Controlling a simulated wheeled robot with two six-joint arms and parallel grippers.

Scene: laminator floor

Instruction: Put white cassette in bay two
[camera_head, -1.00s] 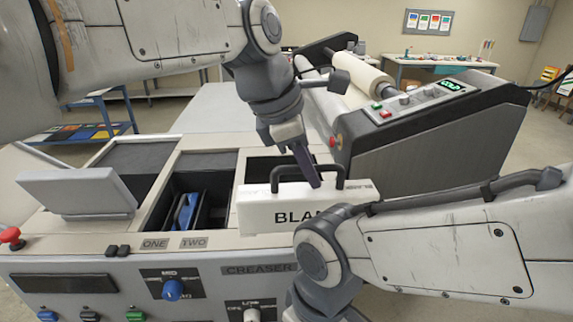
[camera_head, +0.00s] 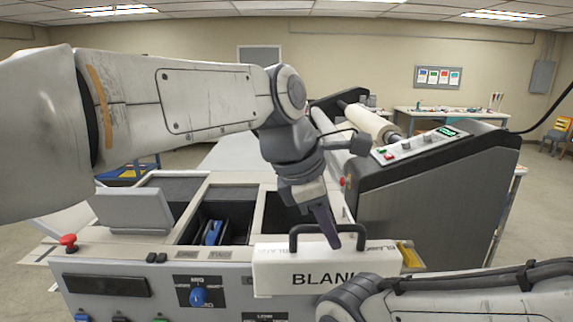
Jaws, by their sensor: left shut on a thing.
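The white cassette (camera_head: 285,270) is a wide white box marked BLANK with a black loop handle on top. My left gripper (camera_head: 331,236) reaches down from above and is shut on this handle, holding the cassette upright at the machine's front right. Left of it, the open well (camera_head: 238,212) has labels ONE (camera_head: 187,257) and TWO (camera_head: 218,257) on its front edge. A blue cassette (camera_head: 213,232) stands inside the well; I cannot tell which bay it occupies. My right arm enters at lower right, but its gripper is not in view.
A raised grey lid (camera_head: 133,211) stands left of the well. A red knob (camera_head: 68,240) sits at the front left. The laminator (camera_head: 430,185) with its roller rises at the right. A yellow piece (camera_head: 410,257) shows behind the white cassette's right end.

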